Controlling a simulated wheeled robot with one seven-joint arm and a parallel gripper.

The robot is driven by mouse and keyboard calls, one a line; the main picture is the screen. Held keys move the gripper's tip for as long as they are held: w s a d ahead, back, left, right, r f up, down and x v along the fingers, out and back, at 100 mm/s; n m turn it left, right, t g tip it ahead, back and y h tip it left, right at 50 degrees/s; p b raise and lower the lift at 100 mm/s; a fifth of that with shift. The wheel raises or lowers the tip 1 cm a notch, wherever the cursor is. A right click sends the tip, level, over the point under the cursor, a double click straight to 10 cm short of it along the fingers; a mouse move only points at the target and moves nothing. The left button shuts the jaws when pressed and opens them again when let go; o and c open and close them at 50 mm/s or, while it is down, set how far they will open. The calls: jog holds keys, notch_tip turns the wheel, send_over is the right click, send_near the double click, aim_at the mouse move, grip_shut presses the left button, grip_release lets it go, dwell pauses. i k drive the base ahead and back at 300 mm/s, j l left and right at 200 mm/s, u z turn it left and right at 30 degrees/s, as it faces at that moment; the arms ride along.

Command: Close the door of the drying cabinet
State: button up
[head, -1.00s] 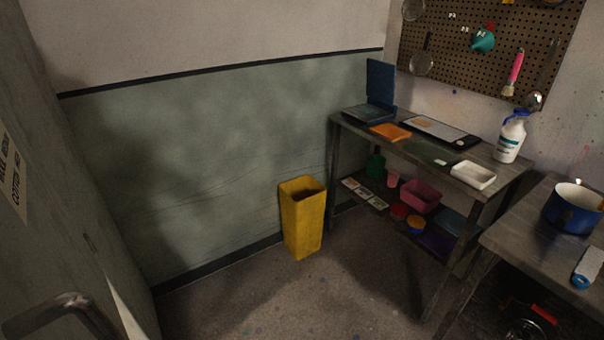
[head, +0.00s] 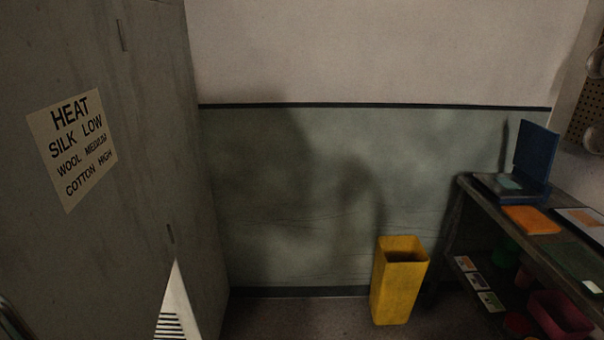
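A tall grey metal panel, which I take for part of the drying cabinet (head: 150,130), fills the left of the head view. It bears a paper label (head: 75,145) reading heat, silk low, wool medium, cotton high. Two small dark hinge-like marks show along it. A metal bar, probably a handle (head: 12,318), is cut off at the lower left corner. A pale triangular patch with dark slats (head: 174,308) shows low on the panel. I cannot tell which part is the door or how far open it stands. My gripper is not in view.
A yellow bin (head: 399,282) stands on the floor by the green-and-white wall. A workbench (head: 470,192) at the right holds a blue open-lidded device (head: 520,180) and an orange pad (head: 531,220). Some bare floor (head: 300,318) lies between the cabinet and the bin.

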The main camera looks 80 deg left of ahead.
aim_at(87, 252)
jog(key=i+u, duration=0.2)
jog(key=u, duration=0.2)
jog(key=i+u, duration=0.15)
jog(key=u, duration=0.25)
jog(key=i+u, duration=0.2)
jog(key=u, duration=0.25)
jog(key=i+l+u, duration=0.15)
jog(key=u, duration=0.25)
